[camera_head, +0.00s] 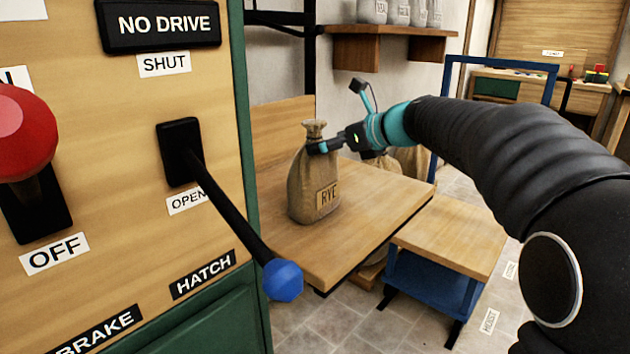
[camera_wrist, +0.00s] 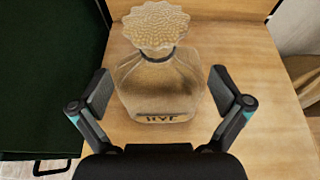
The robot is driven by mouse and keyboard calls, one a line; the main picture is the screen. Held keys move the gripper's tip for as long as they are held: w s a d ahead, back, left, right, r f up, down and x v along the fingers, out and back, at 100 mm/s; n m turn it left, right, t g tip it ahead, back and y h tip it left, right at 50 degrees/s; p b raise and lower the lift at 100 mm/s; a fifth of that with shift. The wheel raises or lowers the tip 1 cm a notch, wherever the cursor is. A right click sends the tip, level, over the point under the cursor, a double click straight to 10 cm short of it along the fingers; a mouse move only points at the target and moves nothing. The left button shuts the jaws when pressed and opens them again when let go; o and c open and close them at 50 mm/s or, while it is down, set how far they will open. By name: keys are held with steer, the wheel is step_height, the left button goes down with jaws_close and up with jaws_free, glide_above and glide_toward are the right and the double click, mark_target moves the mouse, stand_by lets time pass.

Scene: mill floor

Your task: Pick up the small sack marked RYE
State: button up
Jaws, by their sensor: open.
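The small sack marked RYE (camera_head: 312,185) stands upright on a wooden table, a brown bag with a tied neck and a dark-framed label. In the wrist view the sack (camera_wrist: 160,85) is seen from above, with its ruffled top and the RYE label facing my gripper. My gripper (camera_head: 318,148) reaches in from the right at the height of the sack's upper part. In the wrist view my gripper (camera_wrist: 162,88) is open, with one finger on each side of the sack. Gaps show between both fingers and the sack. Nothing is held.
The wooden table (camera_head: 375,210) is otherwise clear in front of the sack. A control panel (camera_head: 225,120) with a blue-knobbed lever (camera_head: 283,280) stands close on the left. A blue cart with a wooden top (camera_head: 450,235) stands at the right. A shelf with jars (camera_head: 390,45) hangs behind.

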steer(key=x, duration=0.4)
steer(key=shift+s, duration=0.1)
steer(key=c, duration=1.5)
steer(key=shift+r, duration=0.15)
steer(key=shift+c, duration=0.2)
